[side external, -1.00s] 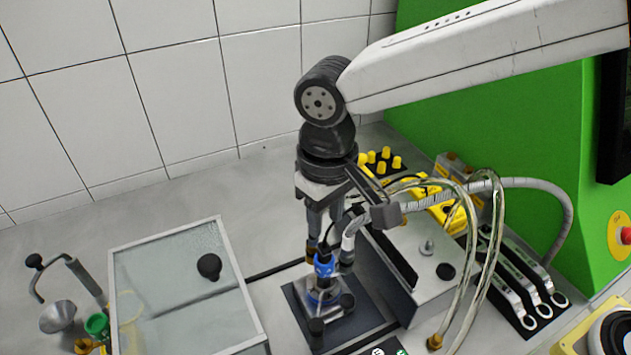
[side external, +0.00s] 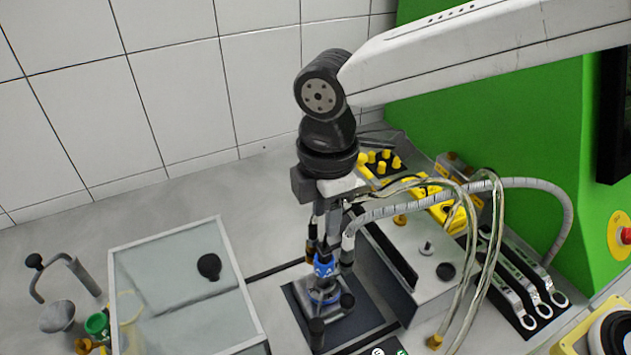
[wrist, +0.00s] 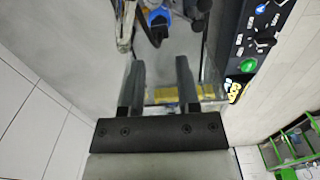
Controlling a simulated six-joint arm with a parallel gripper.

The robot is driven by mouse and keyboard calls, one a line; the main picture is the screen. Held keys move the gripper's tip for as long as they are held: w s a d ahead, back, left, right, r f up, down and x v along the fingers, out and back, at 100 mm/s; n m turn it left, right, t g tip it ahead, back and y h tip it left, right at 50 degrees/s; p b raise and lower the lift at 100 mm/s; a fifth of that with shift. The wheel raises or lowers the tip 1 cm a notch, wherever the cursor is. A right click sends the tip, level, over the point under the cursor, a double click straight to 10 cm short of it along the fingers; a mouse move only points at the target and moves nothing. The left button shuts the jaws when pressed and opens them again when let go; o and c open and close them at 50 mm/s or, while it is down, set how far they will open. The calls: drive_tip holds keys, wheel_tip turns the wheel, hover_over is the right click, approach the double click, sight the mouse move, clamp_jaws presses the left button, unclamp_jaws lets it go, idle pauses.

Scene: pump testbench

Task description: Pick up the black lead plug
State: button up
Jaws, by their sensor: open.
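I cannot pick out the black lead plug for certain; my wrist and the hoses cover part of the bench. The blue pump (side external: 324,266) stands on a dark base plate in the side view, and its blue part (wrist: 158,16) is at the top of the wrist view. My gripper (wrist: 160,64) is open, with its two dark fingers apart and nothing visible gripped between them. In the side view my gripper is just above the pump, its fingers partly lost against the dark fittings. A grey ribbed conduit (side external: 430,196) reaches down beside them.
A glass-lidded box (side external: 185,285) stands left of the pump. Clear hoses (side external: 487,265), a metal box (side external: 425,265) and wrenches (side external: 515,290) lie to the right. Yellow plugs (side external: 383,158) stand behind. A control panel (wrist: 255,45) is at the wrist view's right.

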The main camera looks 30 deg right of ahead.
sight(325, 246)
drive_tip(key=shift+f, duration=1.3)
drive_tip(key=shift+f, duration=0.1)
drive_tip(key=shift+f, duration=2.5)
clamp_jaws()
